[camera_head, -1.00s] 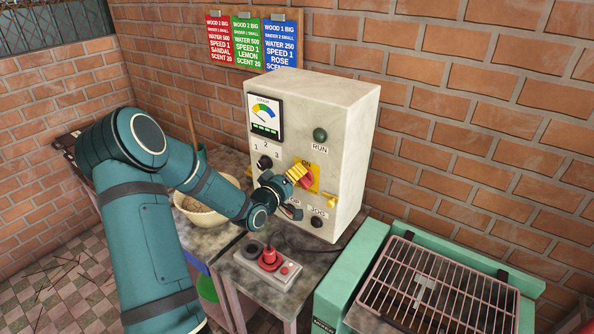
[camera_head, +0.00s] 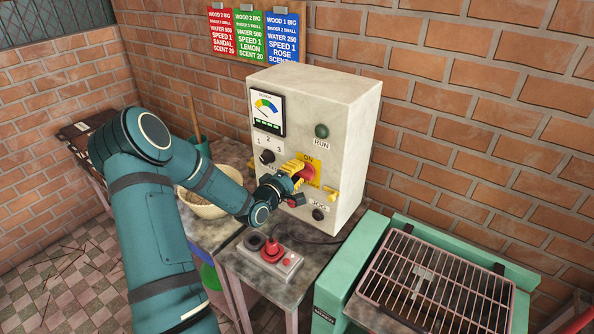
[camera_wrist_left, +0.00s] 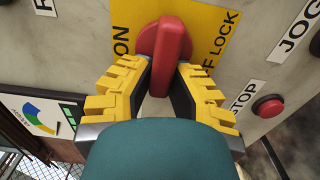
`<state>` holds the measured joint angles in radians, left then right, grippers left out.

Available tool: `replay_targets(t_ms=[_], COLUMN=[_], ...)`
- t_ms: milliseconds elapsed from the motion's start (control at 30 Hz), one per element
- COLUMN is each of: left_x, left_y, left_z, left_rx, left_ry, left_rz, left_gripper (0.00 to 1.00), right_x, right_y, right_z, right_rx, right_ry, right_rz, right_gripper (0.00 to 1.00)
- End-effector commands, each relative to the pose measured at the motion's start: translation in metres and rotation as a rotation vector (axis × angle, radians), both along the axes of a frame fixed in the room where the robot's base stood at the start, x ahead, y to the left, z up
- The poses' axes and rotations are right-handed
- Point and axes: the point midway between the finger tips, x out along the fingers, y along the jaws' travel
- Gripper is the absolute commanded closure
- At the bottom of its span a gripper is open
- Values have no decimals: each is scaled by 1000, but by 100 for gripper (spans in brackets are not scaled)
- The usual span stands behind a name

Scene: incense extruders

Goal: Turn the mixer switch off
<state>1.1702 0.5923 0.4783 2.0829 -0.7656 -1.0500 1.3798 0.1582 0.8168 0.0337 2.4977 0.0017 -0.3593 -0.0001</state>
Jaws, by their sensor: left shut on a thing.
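The mixer switch is a red rotary handle (camera_head: 309,173) on a yellow plate (camera_head: 315,184) on the front of the pale control box (camera_head: 340,150). The word ON stands above it. In the left wrist view the red handle (camera_wrist_left: 164,50) points between ON on the left and the partly covered OFF LOCK lettering (camera_wrist_left: 222,42) on the right. My left gripper (camera_head: 298,172) is at the plate, its yellow fingers on both sides of the handle and shut on it. The fingers hide part of the plate. My right gripper is not in view.
A red STOP button (camera_wrist_left: 268,106) is close to the right finger. A red-knobbed pedestal (camera_head: 270,256) stands below my wrist, and a bowl (camera_head: 205,190) behind my forearm.

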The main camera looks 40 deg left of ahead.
Motion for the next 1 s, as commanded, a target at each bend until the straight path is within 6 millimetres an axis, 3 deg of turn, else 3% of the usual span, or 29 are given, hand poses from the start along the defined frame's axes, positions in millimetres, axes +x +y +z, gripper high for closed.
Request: replay_targets(t_ms=[400, 433, 500, 833, 1000], left_x=[1, 1, 1, -1, -17], left_y=[0, 0, 0, 0, -2], left_z=[1, 1, 1, 0, 0], left_rx=[-7, -7, -7, -6, -5], left_ry=[-5, -5, -4, -2, -1], left_rz=[-1, -1, -1, 0, 0], left_gripper=[100, 74, 52, 52, 52], right_x=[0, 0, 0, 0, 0], right_y=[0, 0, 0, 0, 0], right_z=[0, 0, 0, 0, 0], right_rx=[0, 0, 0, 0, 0], right_ry=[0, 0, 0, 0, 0], right_rz=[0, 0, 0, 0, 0], right_gripper=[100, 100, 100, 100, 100])
